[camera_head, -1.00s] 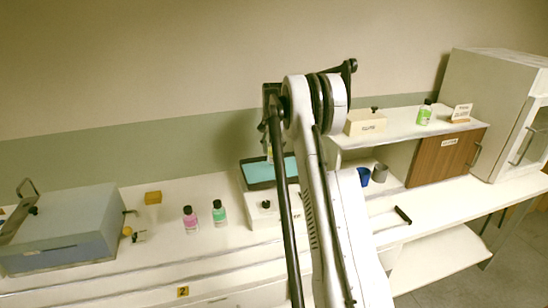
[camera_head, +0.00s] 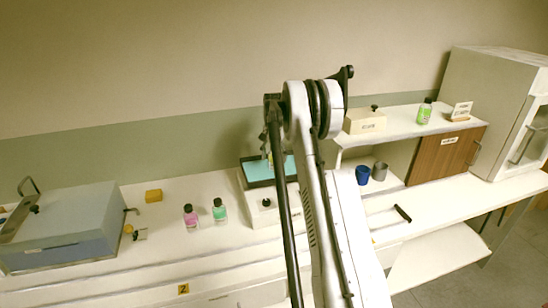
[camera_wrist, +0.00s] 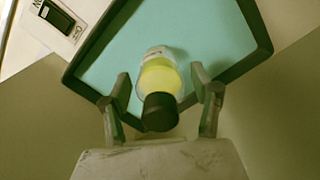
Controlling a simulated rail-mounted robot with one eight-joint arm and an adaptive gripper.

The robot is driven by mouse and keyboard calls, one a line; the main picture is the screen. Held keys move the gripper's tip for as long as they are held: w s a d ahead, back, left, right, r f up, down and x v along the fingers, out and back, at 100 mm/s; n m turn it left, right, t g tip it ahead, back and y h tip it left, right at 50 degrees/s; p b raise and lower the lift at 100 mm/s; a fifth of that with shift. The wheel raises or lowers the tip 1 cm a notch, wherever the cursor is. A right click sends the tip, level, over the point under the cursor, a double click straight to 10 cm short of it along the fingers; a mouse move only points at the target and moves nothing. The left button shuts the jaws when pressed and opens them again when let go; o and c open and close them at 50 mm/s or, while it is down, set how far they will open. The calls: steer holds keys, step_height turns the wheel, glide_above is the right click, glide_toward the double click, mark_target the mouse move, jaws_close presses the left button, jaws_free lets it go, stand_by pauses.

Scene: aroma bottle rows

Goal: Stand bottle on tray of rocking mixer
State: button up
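The bottle (camera_wrist: 159,80), with yellow contents and a dark cap, is in the wrist view over the teal mat of the mixer tray (camera_wrist: 262,30). It looks upright, with its base at the mat; I cannot tell for certain that they touch. My gripper (camera_wrist: 160,73) has one finger on each side of the bottle, with a visible gap on both sides, so it is open around it. In the head view, the rocking mixer (camera_head: 265,216) stands on the bench with its dark-rimmed tray (camera_head: 256,183) on top, partly hidden by my arm.
A pink bottle (camera_head: 191,218) and a green bottle (camera_head: 219,211) stand left of the mixer. A grey-blue box machine (camera_head: 75,225) fills the left end.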

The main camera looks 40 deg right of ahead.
step_height(320, 180, up, 12)
steer(key=shift+r+b, duration=0.1)
steer(key=shift+b, duration=0.35)
steer(key=shift+a+r, duration=0.3)
steer(key=shift+r, duration=0.05)
steer(key=s+a+r+n+t, duration=0.15)
steer(key=s+a+r, duration=0.3)
steer(key=a, duration=0.45)
steer(key=s+a+r+n+t+h, duration=0.1)
steer(key=s+a+r+n, duration=0.15)
steer(key=a+r, duration=0.45)
steer(key=s+a+r+n+t, duration=0.1)
steer(key=s+a+r, duration=0.3)
steer(key=a, duration=0.7)
steer(key=s+a+f+n+t, duration=0.2)
steer(key=s+a+n, duration=0.1)
steer(key=s+a, duration=0.95)
steer(key=s+a+f+n+t, duration=0.1)
steer(key=s+a+f, duration=0.2)
steer(key=s, duration=0.4)
steer(key=s+a+f+n+y, duration=0.1)
steer(key=s+a+f+n, duration=0.1)
steer(key=s+f, duration=0.3)
steer(key=s+a, duration=0.1)
steer(key=s, duration=0.1)
steer(key=shift+s+n+t, duration=0.3)
steer(key=shift+s+t, duration=0.05)
steer(key=shift+s, duration=0.05)
